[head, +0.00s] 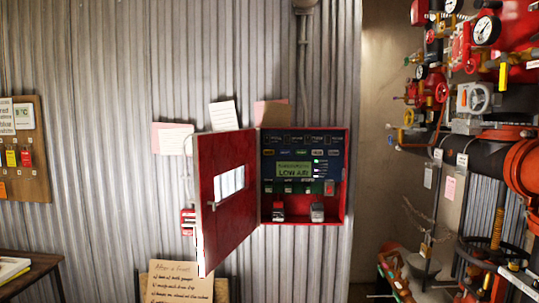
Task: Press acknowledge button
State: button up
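A red alarm panel box (349,190) is mounted on the corrugated wall near the middle. Its red door (226,160), with a small window and a handle, hangs open to the left. Inside is a lit greenish display (295,170) reading something like "LOW AIR". Rows of small labelled buttons or lamps sit above and below the display. Small lights glow to its right. The labels are too small to read, so I cannot tell which is the acknowledge button. Two padlock-like items (317,210) sit at the bottom of the box. My gripper is not in view.
Red pipes, gauges (486,30) and valves (442,92) crowd the right side. A wooden table (35,268) stands at lower left, below a tag board (30,185). A handwritten cardboard sign (180,282) stands below the panel. The space before the panel looks clear.

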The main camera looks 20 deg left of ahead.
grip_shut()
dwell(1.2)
